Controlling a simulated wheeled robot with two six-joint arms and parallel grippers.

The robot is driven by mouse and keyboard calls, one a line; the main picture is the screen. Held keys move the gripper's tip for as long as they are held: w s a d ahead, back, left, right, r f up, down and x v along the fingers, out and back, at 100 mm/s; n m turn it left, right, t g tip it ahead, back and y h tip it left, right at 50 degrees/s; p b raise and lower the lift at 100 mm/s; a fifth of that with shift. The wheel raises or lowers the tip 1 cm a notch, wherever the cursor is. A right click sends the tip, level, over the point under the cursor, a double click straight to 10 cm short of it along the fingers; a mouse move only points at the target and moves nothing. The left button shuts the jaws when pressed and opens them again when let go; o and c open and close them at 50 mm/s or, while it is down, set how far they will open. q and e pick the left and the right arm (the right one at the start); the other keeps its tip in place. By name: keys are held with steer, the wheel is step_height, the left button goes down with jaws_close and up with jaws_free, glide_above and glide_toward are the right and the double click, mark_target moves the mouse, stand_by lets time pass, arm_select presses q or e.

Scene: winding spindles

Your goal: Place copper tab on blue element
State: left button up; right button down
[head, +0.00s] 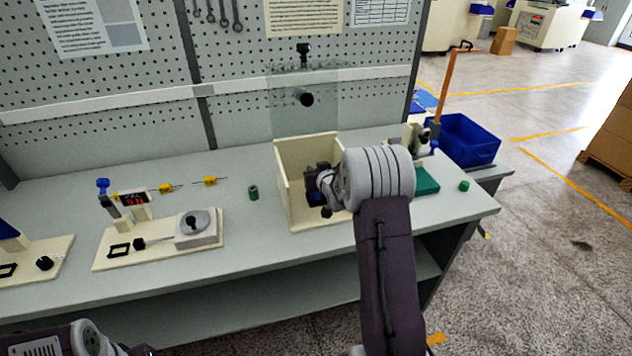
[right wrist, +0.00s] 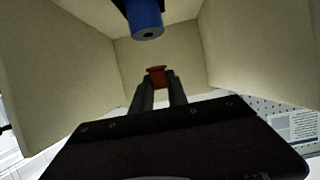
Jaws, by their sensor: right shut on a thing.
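My right gripper (right wrist: 159,84) is shut on the copper tab (right wrist: 157,75), a small reddish-brown piece between its fingertips. In the head view my right gripper (head: 318,190) is inside the cream open-topped box, and its fingers are mostly hidden. The blue element (right wrist: 146,20), a cylinder with a small dark hole in its end face, shows above the tab in the right wrist view. A gap shows between tab and element in that picture. Only part of my left arm shows at the lower left of the head view; its gripper is out of view.
The cream box (head: 281,174) has walls close around my right gripper. A clear panel (head: 342,108) stands behind it. A green cylinder (head: 253,192) is left of the box. A cream fixture board (head: 115,256) stands further left. A blue bin (head: 470,140) is at the right.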

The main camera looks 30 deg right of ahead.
step_height(320, 180, down, 4)
steer(key=shift+s+r, duration=0.1)
steer(key=shift+r, duration=0.15)
steer(key=shift+f, duration=0.3)
steer(key=shift+f+b, duration=0.15)
steer(key=shift+b, duration=0.15)
steer(key=c, duration=1.3)
jaws_free()
